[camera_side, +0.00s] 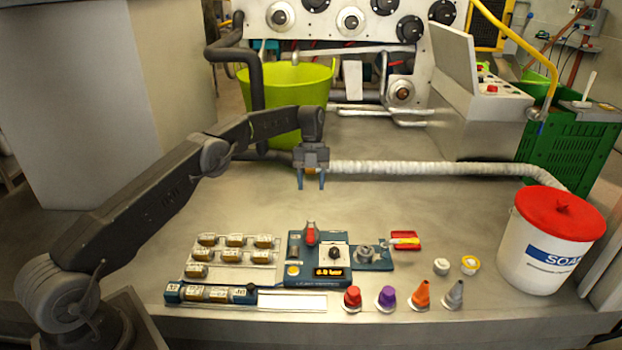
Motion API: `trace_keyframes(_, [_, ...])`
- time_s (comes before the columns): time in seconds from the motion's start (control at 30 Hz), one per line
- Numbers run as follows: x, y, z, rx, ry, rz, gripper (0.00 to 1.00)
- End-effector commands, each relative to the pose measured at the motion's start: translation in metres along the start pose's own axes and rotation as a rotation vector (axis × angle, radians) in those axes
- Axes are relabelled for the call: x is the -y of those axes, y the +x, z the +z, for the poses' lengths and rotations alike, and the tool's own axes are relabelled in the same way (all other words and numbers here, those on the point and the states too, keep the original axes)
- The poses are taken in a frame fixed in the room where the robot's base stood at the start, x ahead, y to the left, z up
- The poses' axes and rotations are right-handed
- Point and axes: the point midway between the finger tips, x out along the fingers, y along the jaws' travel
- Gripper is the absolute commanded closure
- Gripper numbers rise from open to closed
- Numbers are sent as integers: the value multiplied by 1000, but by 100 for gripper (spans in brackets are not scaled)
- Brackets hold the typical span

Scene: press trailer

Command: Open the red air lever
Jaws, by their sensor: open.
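A small upright red lever (311,233) stands at the back left of the blue control unit (297,272). The unit also carries a round dial (334,253), a lit orange display (328,272) and a grey metal fitting (365,254). My gripper (311,184) points down with its two blue fingers apart and nothing between them. It hangs above the bench, behind and above the red lever, and does not touch it. A flat red and yellow piece (404,241) lies at the unit's right.
Racks of small labelled cylinders (235,240) lie left of the unit. Red (352,298), purple (386,298), orange (422,293) and grey (454,294) nozzles stand in front. A white bucket with a red lid (552,240) stands at right.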

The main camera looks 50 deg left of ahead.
Motion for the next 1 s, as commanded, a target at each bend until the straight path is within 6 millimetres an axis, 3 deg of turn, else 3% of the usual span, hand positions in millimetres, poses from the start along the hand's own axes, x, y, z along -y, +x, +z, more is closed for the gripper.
trace_keyframes(0.67, [1,-19,-6,13,-30,-3,53])
trace_keyframes(0.83, [8,-59,-35,80,-218,-25,53])
trace_keyframes(1.0, [8,-104,-88,168,-508,-86,53])
